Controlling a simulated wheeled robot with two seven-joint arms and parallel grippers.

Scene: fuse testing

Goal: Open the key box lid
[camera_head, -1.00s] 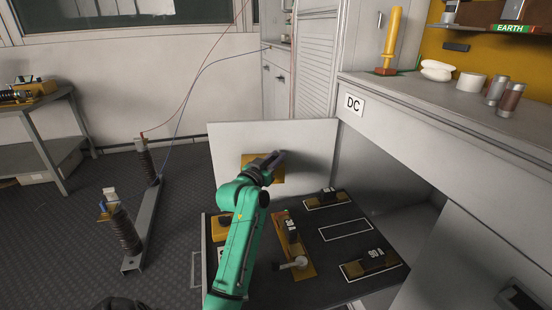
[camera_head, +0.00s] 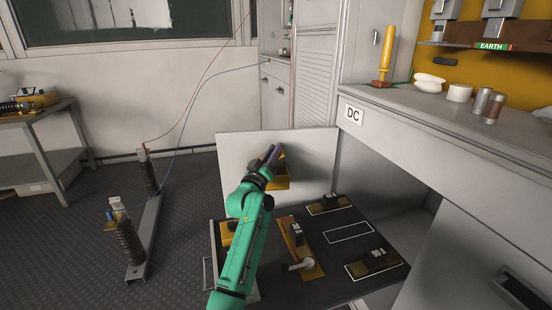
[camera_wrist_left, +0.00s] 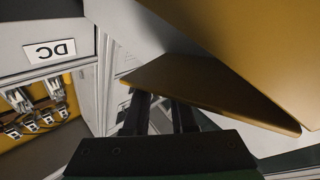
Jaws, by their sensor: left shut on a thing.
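The yellow key box (camera_head: 280,184) sits against the upright white panel at the back of the dark drawer. My left gripper (camera_head: 272,153) is at its upper part and covers some of it, with the fingers pointing up and away. In the left wrist view the fingers (camera_wrist_left: 167,115) reach under a thin yellow-brown plate (camera_wrist_left: 205,88), which looks like the box lid. It stands at an angle to a larger yellow-brown surface (camera_wrist_left: 260,45). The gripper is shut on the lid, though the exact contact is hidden. My right gripper is not in view.
The drawer (camera_head: 325,276) below holds several black-and-yellow parts in white outlines. The white panel (camera_head: 318,160) stands behind the box. A grey bench with a DC label (camera_head: 353,115) overhangs on the right. Open floor (camera_head: 70,240) lies to the left.

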